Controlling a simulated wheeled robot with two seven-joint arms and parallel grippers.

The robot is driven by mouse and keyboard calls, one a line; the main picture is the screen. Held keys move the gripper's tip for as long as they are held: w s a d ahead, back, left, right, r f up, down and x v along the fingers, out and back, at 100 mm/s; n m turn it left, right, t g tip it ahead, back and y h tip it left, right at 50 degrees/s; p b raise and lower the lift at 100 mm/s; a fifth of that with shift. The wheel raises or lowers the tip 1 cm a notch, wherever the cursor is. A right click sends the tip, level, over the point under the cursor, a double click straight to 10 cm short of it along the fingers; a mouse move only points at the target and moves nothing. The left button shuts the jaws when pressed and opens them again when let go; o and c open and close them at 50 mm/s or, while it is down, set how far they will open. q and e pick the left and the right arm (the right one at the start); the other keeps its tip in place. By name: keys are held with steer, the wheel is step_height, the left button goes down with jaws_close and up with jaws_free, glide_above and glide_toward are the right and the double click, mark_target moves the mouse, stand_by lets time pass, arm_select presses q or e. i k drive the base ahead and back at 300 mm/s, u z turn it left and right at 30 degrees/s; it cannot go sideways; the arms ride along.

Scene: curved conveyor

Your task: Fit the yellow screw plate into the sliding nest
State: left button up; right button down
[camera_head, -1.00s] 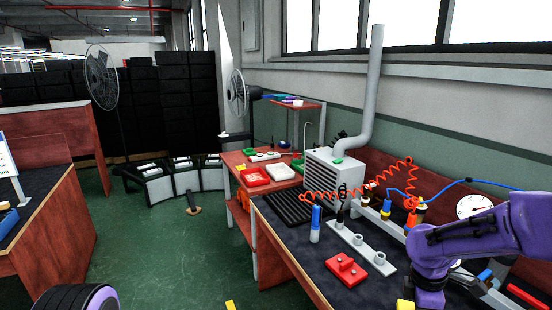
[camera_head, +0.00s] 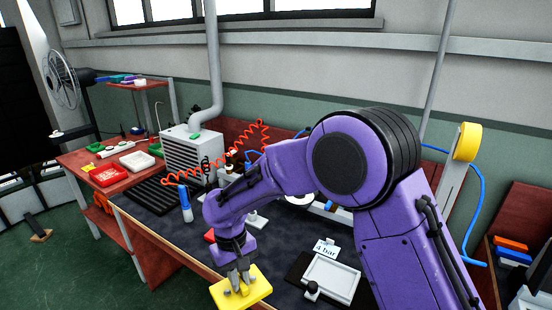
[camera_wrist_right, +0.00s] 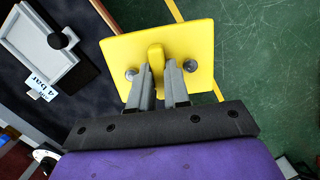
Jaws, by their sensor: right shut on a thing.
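The yellow screw plate (camera_head: 243,291) is a flat square with a raised grip tab and grey screws. My right gripper (camera_head: 239,283) is shut on its tab and holds it near the bench's front edge. In the right wrist view the plate (camera_wrist_right: 190,42) fills the upper middle, with the gripper (camera_wrist_right: 161,72) on its tab and the green floor beyond. The nest (camera_head: 331,276) is a light grey frame with a black knob, on a dark base to the right of the plate. It also shows in the right wrist view (camera_wrist_right: 40,45) at the upper left. My left gripper is out of view.
A "4 bar" sign (camera_head: 326,249) stands just behind the nest. My right arm covers much of the bench. A blue-topped bottle (camera_head: 185,205), a grey heater box (camera_head: 193,152) and a coiled red hose (camera_head: 262,134) are further left.

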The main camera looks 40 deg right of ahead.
mark_target(338, 282)
steer(key=z, duration=0.55)
steer(key=k, duration=1.3)
steer(key=z, duration=1.25)
steer(key=i, duration=0.95)
